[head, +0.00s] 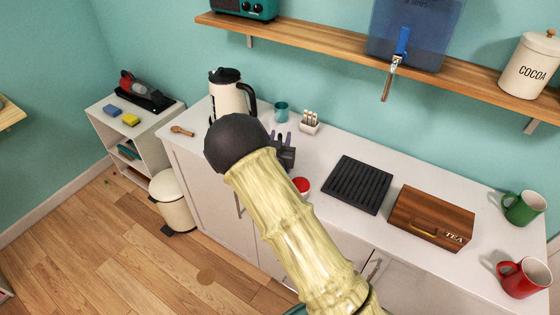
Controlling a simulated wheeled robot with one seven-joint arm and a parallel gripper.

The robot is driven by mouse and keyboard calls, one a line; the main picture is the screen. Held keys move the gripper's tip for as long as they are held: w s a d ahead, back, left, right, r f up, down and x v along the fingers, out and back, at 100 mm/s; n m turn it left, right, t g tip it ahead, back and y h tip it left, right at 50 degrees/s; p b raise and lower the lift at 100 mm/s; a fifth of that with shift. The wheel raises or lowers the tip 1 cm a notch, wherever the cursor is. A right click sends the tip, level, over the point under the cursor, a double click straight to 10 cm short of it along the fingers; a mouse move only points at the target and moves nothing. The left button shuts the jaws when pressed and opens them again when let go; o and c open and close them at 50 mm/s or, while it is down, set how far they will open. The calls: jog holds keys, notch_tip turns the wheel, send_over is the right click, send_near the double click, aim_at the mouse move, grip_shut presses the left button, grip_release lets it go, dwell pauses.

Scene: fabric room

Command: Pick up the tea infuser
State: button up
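I cannot identify a tea infuser for certain. A small brown spoon-like item (182,131) lies at the counter's left end, left of the kettle; it is too small to tell what it is. My gripper (281,137) is over the counter, partly hidden behind my pale, bamboo-patterned arm with its dark round joint. A wooden box marked TEA (431,216) stands shut on the right of the counter.
The white counter (335,142) also holds a kettle (229,96), a teal cup (281,112), a small white holder (310,124), a red round item (301,185), a black ribbed tray (357,184), and green (524,207) and red (524,277) mugs. A wooden shelf (330,46) hangs above.

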grip_shut()
jog(key=shift+r, duration=0.1)
notch_tip(320, 180, up, 10)
jog(key=shift+f+b, duration=0.1)
jog(key=shift+b, duration=0.55)
dwell(0.6)
